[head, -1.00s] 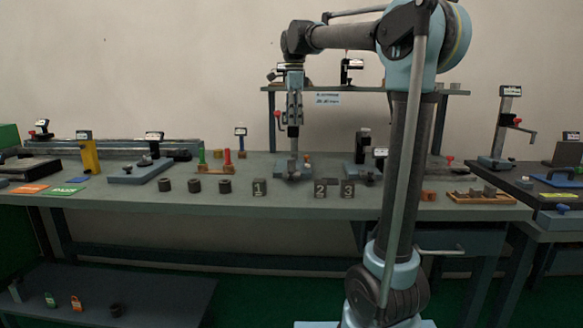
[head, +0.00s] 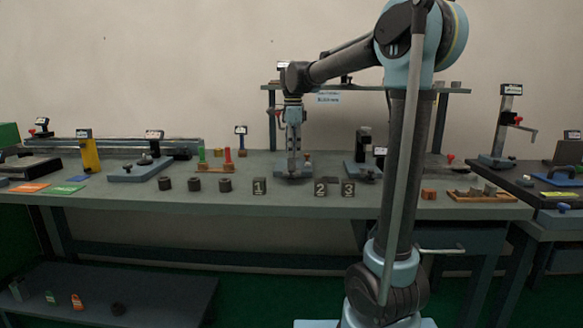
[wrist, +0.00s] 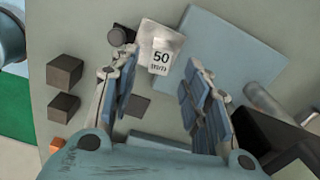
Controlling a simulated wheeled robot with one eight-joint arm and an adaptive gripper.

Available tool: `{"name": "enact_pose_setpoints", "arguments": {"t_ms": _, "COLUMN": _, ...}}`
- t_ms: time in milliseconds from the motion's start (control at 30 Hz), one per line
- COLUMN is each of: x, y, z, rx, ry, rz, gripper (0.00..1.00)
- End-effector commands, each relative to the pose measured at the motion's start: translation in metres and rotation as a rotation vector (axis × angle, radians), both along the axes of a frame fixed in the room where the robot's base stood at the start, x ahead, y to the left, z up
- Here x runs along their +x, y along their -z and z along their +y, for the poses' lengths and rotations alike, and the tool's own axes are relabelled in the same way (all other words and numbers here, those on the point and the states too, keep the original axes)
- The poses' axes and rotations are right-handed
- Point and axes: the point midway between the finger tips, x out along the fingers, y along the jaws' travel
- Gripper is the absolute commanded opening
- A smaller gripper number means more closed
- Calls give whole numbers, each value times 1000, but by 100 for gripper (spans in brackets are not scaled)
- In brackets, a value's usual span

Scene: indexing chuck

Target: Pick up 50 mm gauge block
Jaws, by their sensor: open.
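The 50 mm gauge block (wrist: 175,38) is a pale grey block with a white label reading 50 in the wrist view. It sits at the edge of a blue-grey plate (wrist: 228,45). My gripper (wrist: 160,62) is open, with one finger on each side of the block's label as seen from the wrist. I cannot tell how far the fingertips are above the block. In the head view my gripper (head: 293,150) points straight down over the bench, and the block cannot be told apart from the fingers there.
A dark round knob (wrist: 120,35) is close beside the left finger. Dark numbered cubes (head: 320,188) stand along the bench's front edge. A dark fixture (head: 364,150) stands to the right of my gripper. A shelf (head: 400,90) is behind my arm.

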Motion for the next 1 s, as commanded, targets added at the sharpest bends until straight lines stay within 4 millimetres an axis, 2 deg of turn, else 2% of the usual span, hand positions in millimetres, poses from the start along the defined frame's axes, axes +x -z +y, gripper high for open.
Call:
{"name": "enact_pose_setpoints", "arguments": {"t_ms": 400, "x": -1, "y": 47, "z": 5, "rx": 0, "ry": -1, "rz": 0, "gripper": 43}}
{"name": "enact_pose_setpoints", "arguments": {"t_ms": 700, "x": -1, "y": 51, "z": 5, "rx": 0, "ry": -1, "rz": 0, "gripper": 43}}
{"name": "enact_pose_setpoints", "arguments": {"t_ms": 767, "x": -1, "y": 51, "z": 5, "rx": 0, "ry": -1, "rz": 0, "gripper": 32}}
{"name": "enact_pose_setpoints", "arguments": {"t_ms": 900, "x": -1, "y": 51, "z": 6, "rx": 0, "ry": -2, "rz": 0, "gripper": 0}}
{"name": "enact_pose_setpoints", "arguments": {"t_ms": 1000, "x": -1, "y": 51, "z": 6, "rx": 0, "ry": -2, "rz": 0, "gripper": 0}}
